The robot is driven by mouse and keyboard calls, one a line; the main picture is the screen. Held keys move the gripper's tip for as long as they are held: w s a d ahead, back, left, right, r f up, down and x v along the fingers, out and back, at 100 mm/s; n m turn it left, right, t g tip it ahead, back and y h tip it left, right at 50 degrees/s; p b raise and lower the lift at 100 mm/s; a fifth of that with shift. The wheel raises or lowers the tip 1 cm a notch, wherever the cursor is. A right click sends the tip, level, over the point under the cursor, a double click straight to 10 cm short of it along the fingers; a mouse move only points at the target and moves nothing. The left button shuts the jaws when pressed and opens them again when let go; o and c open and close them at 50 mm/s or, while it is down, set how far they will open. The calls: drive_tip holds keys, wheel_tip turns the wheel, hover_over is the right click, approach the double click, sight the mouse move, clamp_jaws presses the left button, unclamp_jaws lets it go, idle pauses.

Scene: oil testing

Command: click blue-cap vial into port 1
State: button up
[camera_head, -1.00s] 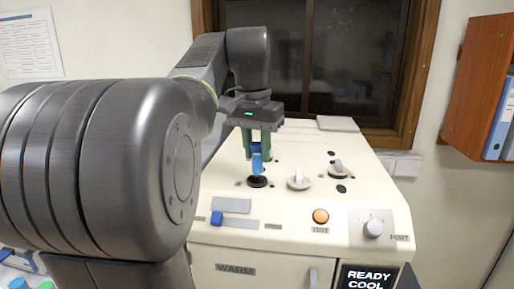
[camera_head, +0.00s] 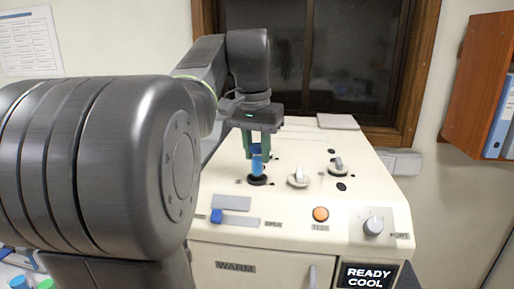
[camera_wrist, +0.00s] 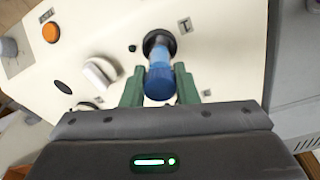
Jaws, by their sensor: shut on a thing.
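The blue-cap vial (camera_head: 257,166) stands upright at a round black port (camera_head: 257,180) on the cream machine top. In the wrist view the vial (camera_wrist: 159,62) shows its dark blue cap (camera_wrist: 160,84) toward me and its far end at the black port ring (camera_wrist: 159,37). My gripper (camera_head: 259,150) has its green fingers on both sides of the vial's upper part and is shut on it. In the wrist view my gripper (camera_wrist: 159,88) sits around the cap. How deep the vial sits in the port cannot be told.
White knobs (camera_head: 299,179) and (camera_head: 338,168) stand right of the port. A display (camera_head: 366,276) reads READY COOL. Other vial caps (camera_head: 19,283) show at lower left.

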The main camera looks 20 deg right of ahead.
sight(257, 167)
drive_tip(key=shift+f+b, duration=0.9)
drive_tip(key=shift+f, duration=1.05)
idle(1.4)
drive_tip(key=shift+s+a+f, duration=0.1)
drive_tip(key=shift+f, duration=0.6)
idle(0.5)
drive_tip(key=o, duration=0.9)
drive_tip(key=shift+o, duration=0.6)
wheel_tip(257, 167, up, 15)
drive_tip(key=s+a, duration=0.1)
drive_tip(key=shift+p, duration=0.45)
drive_tip(key=shift+a, duration=0.1)
drive_tip(key=f, duration=0.4)
drive_tip(key=d+f, duration=0.1)
drive_tip(key=f, duration=0.4)
drive_tip(key=w+f+b, duration=0.1)
drive_tip(key=f, duration=0.4)
drive_tip(key=shift+w+d+f, duration=0.1)
drive_tip(key=shift+d+f, duration=0.1)
drive_tip(key=shift+r, duration=0.15)
